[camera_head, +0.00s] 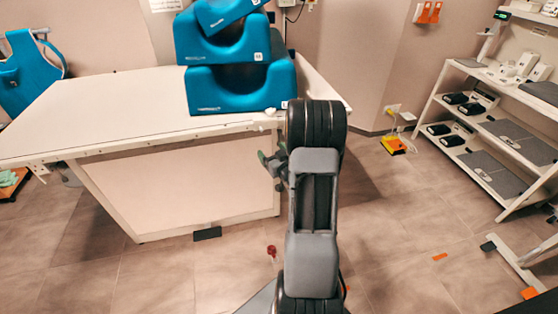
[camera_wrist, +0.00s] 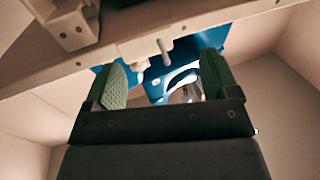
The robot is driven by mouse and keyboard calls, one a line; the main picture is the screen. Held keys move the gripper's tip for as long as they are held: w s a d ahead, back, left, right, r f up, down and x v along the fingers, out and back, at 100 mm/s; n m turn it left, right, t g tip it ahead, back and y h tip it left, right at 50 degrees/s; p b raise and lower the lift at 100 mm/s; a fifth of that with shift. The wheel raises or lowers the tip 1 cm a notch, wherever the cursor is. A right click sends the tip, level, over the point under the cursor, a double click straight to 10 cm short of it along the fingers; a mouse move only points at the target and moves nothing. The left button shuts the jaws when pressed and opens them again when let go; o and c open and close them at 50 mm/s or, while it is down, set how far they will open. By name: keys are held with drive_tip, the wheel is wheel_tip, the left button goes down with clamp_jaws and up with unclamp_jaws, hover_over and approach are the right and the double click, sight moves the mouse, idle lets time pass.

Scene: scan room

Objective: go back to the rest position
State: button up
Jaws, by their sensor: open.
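My gripper (camera_head: 272,160) is at the near right end of the white table (camera_head: 100,105), beside its front edge and a little below the top. In the wrist view my gripper (camera_wrist: 163,82) has its two green-padded fingers wide apart with nothing held between them. The table's edge (camera_wrist: 220,35) crosses above the fingers in that view, with a pale knob-like fitting near them. I cannot tell whether a finger touches it. My dark arm stands in front of the table's right end and hides part of it.
Blue padded supports (camera_head: 240,85) are stacked on the table's right end. A white shelf rack (camera_head: 437,85) with devices stands at the right. A yellow-orange item (camera_head: 393,146) lies on the floor by the wall. Floor between table and rack is mostly clear.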

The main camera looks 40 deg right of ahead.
drive_tip(key=shift+s+a+r, duration=0.1)
drive_tip(key=shift+s+a, duration=0.1)
drive_tip(key=shift+s, duration=0.7)
drive_tip(key=shift+s+a+r, duration=0.1)
drive_tip(key=shift+s+a, duration=0.05)
drive_tip(key=shift+s, duration=0.7)
drive_tip(key=shift+s+a+r, duration=0.1)
drive_tip(key=shift+s+a, duration=0.1)
drive_tip(key=shift+s, duration=0.7)
drive_tip(key=s+d+f+m+g+h, duration=0.15)
drive_tip(key=s+f+g, duration=0.25)
drive_tip(key=f+g, duration=0.45)
drive_tip(key=s+a+r+n+g+y+p, duration=0.1)
drive_tip(key=s+a+r+g+p, duration=0.1)
drive_tip(key=a+r, duration=0.6)
drive_tip(key=s+a+r+n+g+y+p, duration=0.1)
drive_tip(key=s+a+r+y+p, duration=0.1)
drive_tip(key=a+r+p, duration=0.3)
drive_tip(key=s+a+r+n+g+y+p, duration=0.2)
drive_tip(key=s+a+r+p, duration=0.1)
drive_tip(key=a+r, duration=1)
wheel_tip(320, 180, up, 2)
drive_tip(key=shift+s+a+r+g+p, duration=0.1)
drive_tip(key=shift+s+a+g+p, duration=0.2)
drive_tip(key=shift+s, duration=0.55)
